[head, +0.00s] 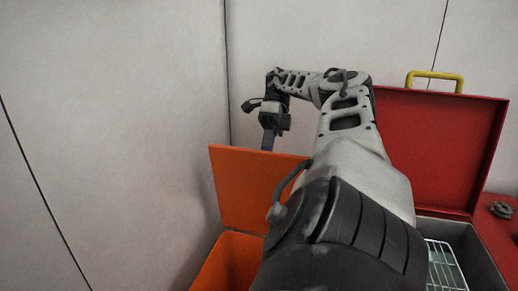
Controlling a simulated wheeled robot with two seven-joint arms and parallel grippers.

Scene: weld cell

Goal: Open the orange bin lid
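The orange bin (232,265) stands at the lower middle, partly hidden behind my arm. Its orange lid (250,185) is raised and stands up steeply at the back of the bin. Part of the opening shows below it. One arm, which looks like my right, comes in from the bottom and bends left at the top. My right gripper (268,142) points down at the lid's top edge. Its fingertips end at or just behind that edge; I cannot tell whether they touch it. The fingers overlap in this view, so their opening is unclear. My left gripper is not in view.
A red case (440,145) with its lid up and a yellow handle (435,78) stands at the right. A wire rack (445,265) lies inside it. A dark knob-like part (501,210) is at the right edge. Pale wall panels stand close behind and left.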

